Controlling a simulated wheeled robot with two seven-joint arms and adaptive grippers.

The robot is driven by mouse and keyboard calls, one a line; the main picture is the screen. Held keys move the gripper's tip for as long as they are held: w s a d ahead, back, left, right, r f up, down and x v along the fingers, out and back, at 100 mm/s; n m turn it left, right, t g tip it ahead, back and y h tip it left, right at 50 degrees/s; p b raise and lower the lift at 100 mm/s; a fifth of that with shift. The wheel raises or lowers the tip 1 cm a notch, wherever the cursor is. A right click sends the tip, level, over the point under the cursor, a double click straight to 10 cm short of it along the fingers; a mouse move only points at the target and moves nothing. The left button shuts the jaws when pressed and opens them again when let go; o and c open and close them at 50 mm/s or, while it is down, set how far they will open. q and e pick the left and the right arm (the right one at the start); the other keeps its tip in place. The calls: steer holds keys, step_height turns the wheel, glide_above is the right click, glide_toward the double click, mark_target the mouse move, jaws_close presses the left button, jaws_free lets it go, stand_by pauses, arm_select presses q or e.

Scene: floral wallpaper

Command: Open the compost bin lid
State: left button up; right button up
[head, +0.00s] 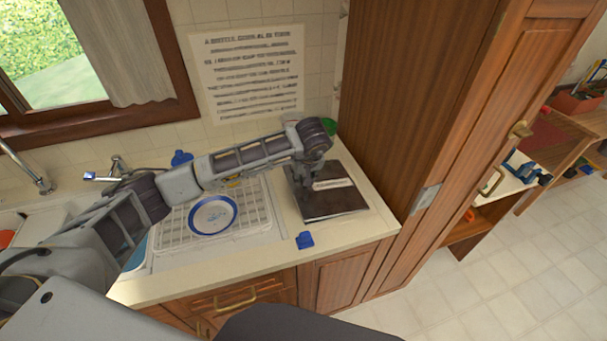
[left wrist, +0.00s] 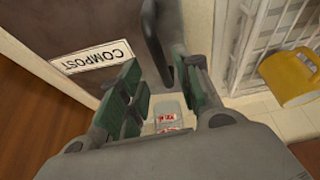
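The compost bin (head: 335,203) is a dark, low box on the counter beside the dish rack, with a white label on it. In the left wrist view the bin (left wrist: 80,25) shows upside down, with its "COMPOST" label and a dark curved handle (left wrist: 153,40). My left gripper (head: 322,182) is over the bin's back part. In the left wrist view its fingers (left wrist: 165,68) are open, one on each side of the handle's end. I cannot tell whether they touch it. The lid looks closed. My right gripper is not in view.
A white dish rack (head: 255,217) with a blue-rimmed plate (head: 213,215) stands left of the bin. A small blue object (head: 305,240) lies near the counter's front edge. A tall wooden cabinet (head: 420,90) rises close on the right. A yellow mug (left wrist: 288,78) shows in the left wrist view.

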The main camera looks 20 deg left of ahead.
arm_select(q)
steer(key=shift+c, duration=0.2)
jaws_close()
steer(key=shift+d+r, duration=0.2)
stand_by(0.9)
steer(key=shift+r, duration=0.15)
